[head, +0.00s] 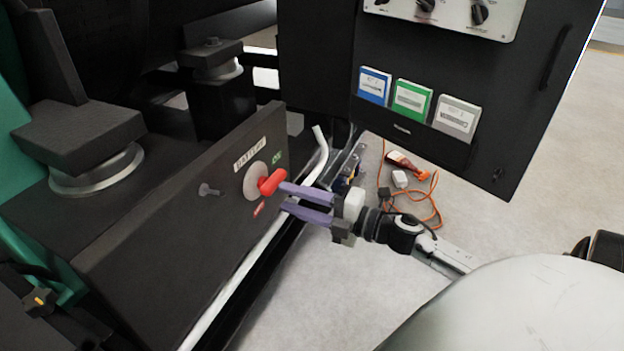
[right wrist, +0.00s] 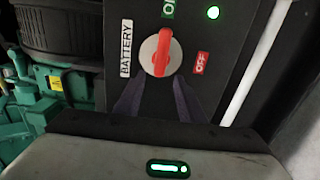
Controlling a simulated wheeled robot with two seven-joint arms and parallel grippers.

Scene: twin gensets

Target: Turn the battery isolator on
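The battery isolator's red handle (head: 271,181) sits on a pale round plate on a dark panel (head: 172,232). In the right wrist view the handle (right wrist: 160,52) lies nearly upright in the picture, its upper end toward the green ON label (right wrist: 168,8). The red OFF label (right wrist: 201,62) is to its right and the BATTERY label (right wrist: 126,48) to its left. My right gripper (head: 283,197) has its purple fingers apart, with nothing held, just in front of the handle. Whether a finger touches the handle I cannot tell. My left gripper is not in view.
A pale pipe (head: 240,285) runs along the panel's lower edge. A black cabinet door (head: 480,90) with booklets stands behind my right gripper.

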